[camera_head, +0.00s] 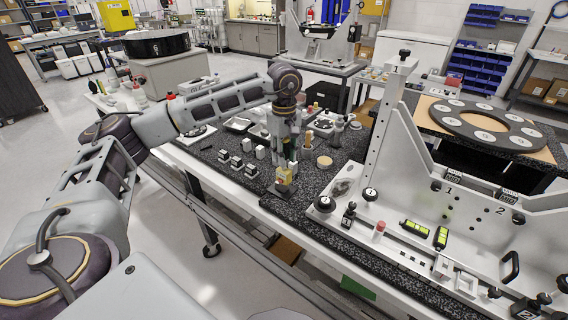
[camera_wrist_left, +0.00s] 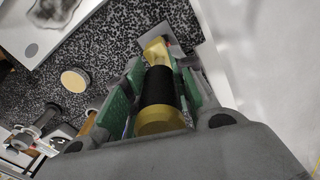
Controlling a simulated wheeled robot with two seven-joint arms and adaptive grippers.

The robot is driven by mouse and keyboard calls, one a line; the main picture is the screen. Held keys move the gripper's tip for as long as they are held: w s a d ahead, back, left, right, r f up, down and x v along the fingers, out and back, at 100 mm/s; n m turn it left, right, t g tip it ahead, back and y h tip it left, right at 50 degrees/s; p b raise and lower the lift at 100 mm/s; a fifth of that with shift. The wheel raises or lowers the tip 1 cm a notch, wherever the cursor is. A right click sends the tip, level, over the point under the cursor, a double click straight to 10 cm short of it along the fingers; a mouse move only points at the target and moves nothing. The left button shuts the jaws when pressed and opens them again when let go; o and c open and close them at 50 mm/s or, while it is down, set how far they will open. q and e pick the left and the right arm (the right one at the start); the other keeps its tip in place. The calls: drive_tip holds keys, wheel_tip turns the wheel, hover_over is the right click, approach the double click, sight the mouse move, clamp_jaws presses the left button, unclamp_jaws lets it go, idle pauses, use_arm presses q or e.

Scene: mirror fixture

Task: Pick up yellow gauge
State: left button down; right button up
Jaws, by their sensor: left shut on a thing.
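The yellow gauge (camera_wrist_left: 160,118) has a yellow round end, a black middle and a flat yellow far end. It lies between the green pads of my left gripper (camera_wrist_left: 158,95) in the left wrist view. In the head view my left gripper (camera_head: 285,160) points down over the near edge of the black speckled table, with the yellow gauge (camera_head: 284,176) at its tips. The gripper is shut on the gauge. I cannot tell whether the gauge's lower end touches the surface below. My right gripper is in neither view.
A white fixture (camera_head: 388,112) with a tall upright stands to the right on the granite top. Several small metal blocks (camera_head: 236,161) stand left of the gripper. A round tan disc (camera_head: 324,162) lies to its right. The table's front edge is close by.

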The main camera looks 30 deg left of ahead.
use_arm(q)
drive_tip(key=shift+r, duration=0.55)
wheel_tip(320, 180, up, 8)
drive_tip(key=shift+f+b, duration=0.15)
drive_tip(key=shift+b, duration=0.15)
drive_tip(key=shift+r, duration=0.5)
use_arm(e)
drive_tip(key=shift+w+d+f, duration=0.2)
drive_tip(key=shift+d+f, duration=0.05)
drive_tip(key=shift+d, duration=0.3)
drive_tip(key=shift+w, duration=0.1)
